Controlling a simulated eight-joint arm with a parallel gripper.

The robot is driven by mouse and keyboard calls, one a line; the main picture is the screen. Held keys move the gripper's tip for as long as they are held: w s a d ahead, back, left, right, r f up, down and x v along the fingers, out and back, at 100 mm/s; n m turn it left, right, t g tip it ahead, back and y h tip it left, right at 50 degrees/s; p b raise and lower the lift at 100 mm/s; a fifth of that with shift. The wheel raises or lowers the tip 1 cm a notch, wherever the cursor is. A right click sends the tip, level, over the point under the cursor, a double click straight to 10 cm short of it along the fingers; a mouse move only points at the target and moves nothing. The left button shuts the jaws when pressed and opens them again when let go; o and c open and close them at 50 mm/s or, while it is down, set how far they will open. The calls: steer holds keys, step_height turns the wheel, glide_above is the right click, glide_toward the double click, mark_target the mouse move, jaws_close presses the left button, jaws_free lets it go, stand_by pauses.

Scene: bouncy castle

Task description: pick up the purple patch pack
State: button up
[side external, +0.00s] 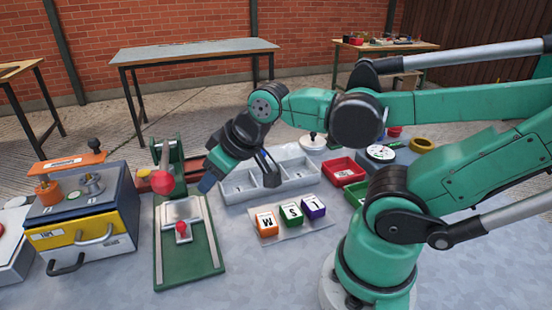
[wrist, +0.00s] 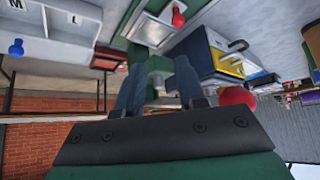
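The purple patch pack (side external: 313,207) is a small block with a white lettered top. It lies at the right end of a row on a pale mat (side external: 292,226), beside a green pack (side external: 291,214) and an orange pack (side external: 266,223). My gripper (side external: 207,183) is in the air behind and left of the row, tilted down to the left, away from the purple pack. In the wrist view its two fingers (wrist: 158,75) stand apart with nothing between them. The purple pack does not show in the wrist view.
A grey divided tray (side external: 270,180) stands behind the packs. A green press (side external: 188,240) with a red-knobbed lever is to the left, near my gripper. Further left is a drawer unit (side external: 85,215). Red bins (side external: 343,171) stand behind right. Table in front is clear.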

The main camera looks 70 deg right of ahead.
steer(key=o, duration=0.8)
steer(key=shift+d, duration=0.1)
steer(key=n+g, duration=0.7)
steer(key=n, duration=0.2)
glide_above(313, 203)
step_height(313, 203, down, 7)
steer(key=shift+s+f+n, duration=0.1)
steer(key=shift+f+n, duration=0.15)
steer(key=shift+n, duration=0.05)
steer(key=shift+f, duration=2.6)
